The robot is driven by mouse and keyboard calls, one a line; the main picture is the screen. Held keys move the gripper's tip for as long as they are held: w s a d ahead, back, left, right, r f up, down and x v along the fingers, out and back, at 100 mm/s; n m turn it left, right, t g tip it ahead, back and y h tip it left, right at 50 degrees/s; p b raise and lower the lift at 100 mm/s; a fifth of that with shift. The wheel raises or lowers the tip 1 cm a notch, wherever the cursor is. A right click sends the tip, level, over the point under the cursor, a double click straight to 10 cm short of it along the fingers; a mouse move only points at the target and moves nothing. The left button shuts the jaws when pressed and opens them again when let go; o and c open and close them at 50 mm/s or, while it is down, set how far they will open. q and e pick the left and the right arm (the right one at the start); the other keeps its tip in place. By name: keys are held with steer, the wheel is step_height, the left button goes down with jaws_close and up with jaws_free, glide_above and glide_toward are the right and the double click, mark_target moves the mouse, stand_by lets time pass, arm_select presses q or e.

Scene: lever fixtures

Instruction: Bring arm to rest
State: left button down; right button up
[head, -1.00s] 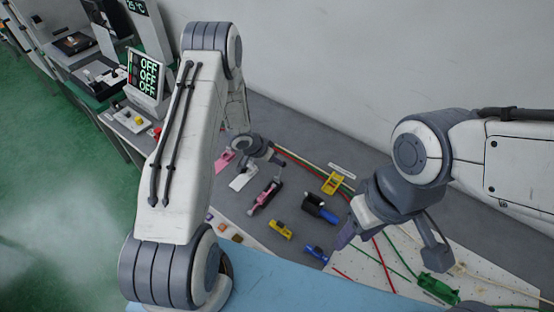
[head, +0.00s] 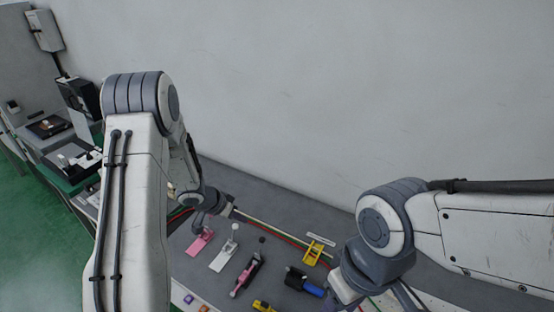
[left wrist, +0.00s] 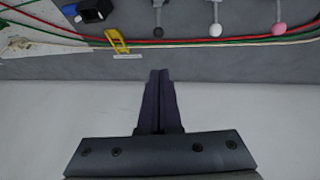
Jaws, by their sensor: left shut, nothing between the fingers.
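My left arm rises at the left of the head view and bends down to its gripper (head: 230,208), behind the lever fixtures near the wall. The left wrist view shows its dark fingers (left wrist: 160,75) pressed together and empty, over bare surface. A pink lever fixture (head: 200,242), a white one (head: 222,258) and a black-and-pink one (head: 246,275) stand on the grey table. The wrist view shows a black knob (left wrist: 158,32), a white knob (left wrist: 215,30) and a pink knob (left wrist: 279,29), apart from the fingers. My right gripper is mostly cut off at the bottom edge.
A yellow fixture (head: 313,253) and a black-and-blue part (head: 303,281) lie right of the levers. Red, green and pale cables (left wrist: 200,42) run along the table's back. A plain wall (head: 330,100) stands behind. Other equipment (head: 60,150) is at the far left.

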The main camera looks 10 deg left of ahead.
arm_select(q)
steer(key=s+d+r+y+b, duration=0.4)
steer(key=d+r+b, duration=0.3)
steer(key=d+r, duration=0.15)
steer(key=s+d+m+g+b, duration=0.1)
steer(key=s+d, duration=0.3)
steer(key=s, duration=0.9)
steer(key=s+d+m+g+h+b, duration=0.1)
steer(key=s+d, duration=0.4)
steer(key=s, duration=0.8)
steer(key=m+g+b, duration=0.1)
steer(key=g+b, duration=0.1)
steer(key=shift+s+d+r+g+b, duration=0.15)
steer(key=shift+d+g+b, duration=0.15)
steer(key=shift+g, duration=0.1)
steer(key=shift+d, duration=0.1)
